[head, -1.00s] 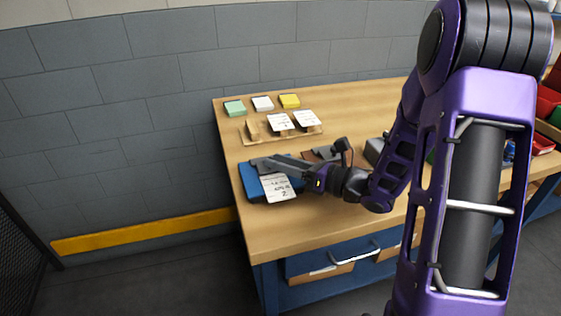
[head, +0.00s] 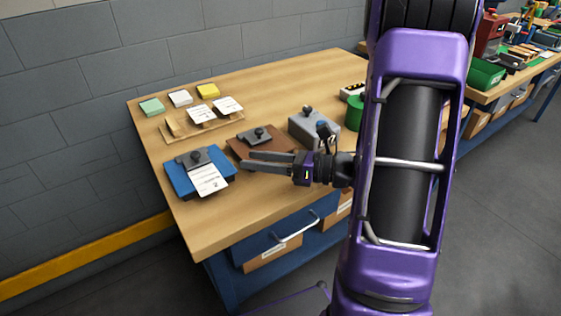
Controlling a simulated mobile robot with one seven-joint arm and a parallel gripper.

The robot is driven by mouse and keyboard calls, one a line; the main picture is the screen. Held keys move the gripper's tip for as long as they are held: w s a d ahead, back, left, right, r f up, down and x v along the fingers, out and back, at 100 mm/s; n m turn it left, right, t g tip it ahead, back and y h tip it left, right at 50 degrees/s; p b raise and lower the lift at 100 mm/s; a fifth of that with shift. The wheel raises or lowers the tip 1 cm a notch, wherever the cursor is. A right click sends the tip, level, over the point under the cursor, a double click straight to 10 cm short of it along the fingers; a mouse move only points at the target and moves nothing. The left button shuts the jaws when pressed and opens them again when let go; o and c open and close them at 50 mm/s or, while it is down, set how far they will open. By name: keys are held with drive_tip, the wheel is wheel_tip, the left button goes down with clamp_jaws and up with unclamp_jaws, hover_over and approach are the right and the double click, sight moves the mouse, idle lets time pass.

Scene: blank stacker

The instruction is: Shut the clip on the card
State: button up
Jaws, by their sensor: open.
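A blue board (head: 180,184) lies at the table's front left corner in the head view. A dark grey clip (head: 194,157) with a round knob sits at its far edge. A white card (head: 208,181) with printed text lies on the board, its far end at the clip and its near end past the board's front edge. I cannot tell whether the clip's jaw is pressed down on the card. My gripper (head: 243,162) is open and empty, its fingers pointing left. It is to the right of the blue board, apart from the clip and card.
A brown board (head: 240,149) with its own dark clip (head: 258,135) lies behind my gripper. A grey box (head: 305,125) and a green round container (head: 354,112) stand farther right. A wooden rack (head: 178,131) holds white cards, behind which are coloured pads (head: 180,97).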

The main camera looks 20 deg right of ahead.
drive_tip(key=v, duration=0.5)
drive_tip(key=shift+d, duration=0.15)
drive_tip(key=shift+s, duration=0.1)
